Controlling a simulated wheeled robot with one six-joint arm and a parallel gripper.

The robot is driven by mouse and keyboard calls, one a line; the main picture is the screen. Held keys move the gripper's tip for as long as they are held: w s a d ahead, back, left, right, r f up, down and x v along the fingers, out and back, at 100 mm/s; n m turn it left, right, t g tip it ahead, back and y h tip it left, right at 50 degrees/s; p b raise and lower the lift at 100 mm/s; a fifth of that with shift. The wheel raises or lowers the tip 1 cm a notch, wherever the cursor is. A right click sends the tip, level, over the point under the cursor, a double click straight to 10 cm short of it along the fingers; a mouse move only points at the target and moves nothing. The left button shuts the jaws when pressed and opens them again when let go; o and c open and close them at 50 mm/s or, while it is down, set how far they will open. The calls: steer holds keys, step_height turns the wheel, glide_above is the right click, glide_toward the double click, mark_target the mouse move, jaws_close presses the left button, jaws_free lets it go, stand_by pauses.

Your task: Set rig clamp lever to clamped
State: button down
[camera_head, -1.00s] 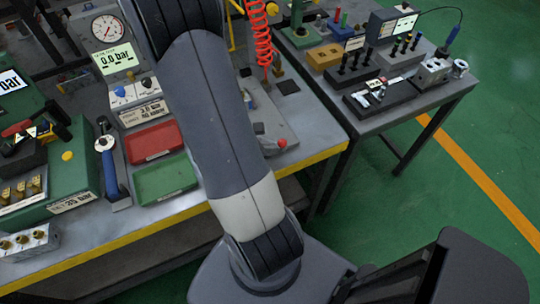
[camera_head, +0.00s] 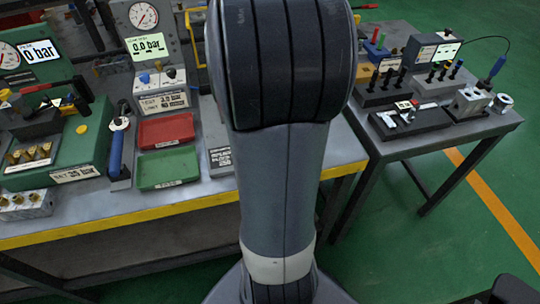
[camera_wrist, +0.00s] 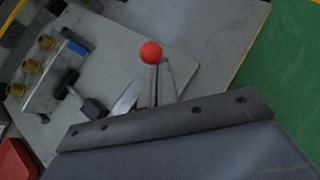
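The clamp lever shows in the wrist view as a red ball knob (camera_wrist: 151,53) above narrow silver metal pieces. It belongs to a grey rig plate (camera_wrist: 103,45) on the bench. Part of my gripper (camera_wrist: 165,125), a dark bar with holes, fills the lower part of the wrist view, just below the lever in the picture. In the head view my arm hides the lever.
A block with brass fittings (camera_wrist: 40,70) and a blue-ended part (camera_wrist: 75,42) are beside the lever. Red (camera_head: 166,131) and green (camera_head: 167,168) trays lie left of my arm. A second table (camera_head: 400,148) with blocks stands right, across green floor.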

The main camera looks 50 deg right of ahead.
steer(key=shift+w+d, duration=0.1)
steer(key=shift+d, duration=0.2)
stand_by(0.4)
